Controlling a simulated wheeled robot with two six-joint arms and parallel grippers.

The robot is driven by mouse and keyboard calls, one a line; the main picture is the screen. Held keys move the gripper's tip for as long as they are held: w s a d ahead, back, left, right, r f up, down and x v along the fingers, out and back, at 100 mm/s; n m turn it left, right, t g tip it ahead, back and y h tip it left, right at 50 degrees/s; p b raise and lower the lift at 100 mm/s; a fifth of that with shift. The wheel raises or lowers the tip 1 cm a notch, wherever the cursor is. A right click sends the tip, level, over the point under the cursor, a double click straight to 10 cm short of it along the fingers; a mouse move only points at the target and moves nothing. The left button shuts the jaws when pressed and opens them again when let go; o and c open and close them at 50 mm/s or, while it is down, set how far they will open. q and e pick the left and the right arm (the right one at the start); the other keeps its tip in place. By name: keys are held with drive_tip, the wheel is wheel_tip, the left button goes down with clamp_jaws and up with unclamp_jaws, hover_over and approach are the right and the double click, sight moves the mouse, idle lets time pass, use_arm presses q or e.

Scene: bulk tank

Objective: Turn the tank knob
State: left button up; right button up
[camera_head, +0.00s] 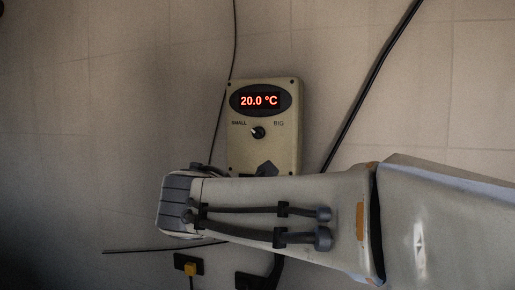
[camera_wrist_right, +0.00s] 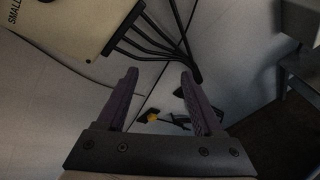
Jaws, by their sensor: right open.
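The tank control box (camera_head: 237,152) is a beige panel on the tiled wall, with a red display (camera_head: 259,101) reading 20.0 °C. Its small dark knob (camera_head: 258,132) sits below the display, between the labels SMALL and BIG, with a light mark on it. My right arm comes in from the right and covers the bottom of the box. In the right wrist view, my right gripper (camera_wrist_right: 160,72) is open with nothing between its fingers. The box (camera_wrist_right: 75,25) is at the upper left there, beyond the fingers; its knob is mostly out of frame. My left gripper is not in view.
Black cables (camera_head: 372,88) run along the wall around the box, and several leave its lower edge (camera_wrist_right: 150,42). A small yellow part on a dark plate (camera_head: 190,268) is low on the wall. A dark grey structure (camera_wrist_right: 303,68) stands at the right in the wrist view.

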sight(256, 134)
wheel_tip(256, 134, up, 14)
drive_tip(key=w+a+n+t+h+p, duration=0.1)
drive_tip(key=w+a+n+t, duration=0.1)
drive_tip(key=w+a+t, duration=0.15)
drive_tip(key=shift+t, duration=0.45)
drive_tip(key=p+x, duration=0.2)
drive_tip(key=x, duration=0.2)
drive_tip(key=d+p+x, duration=0.1)
drive_tip(key=p+x, duration=0.2)
drive_tip(key=x, duration=0.1)
drive_tip(key=shift+w+d+r, duration=0.1)
drive_tip(key=shift+d, duration=0.1)
drive_tip(key=shift+w+d, duration=0.1)
drive_tip(key=shift+w, duration=0.35)
clamp_jaws()
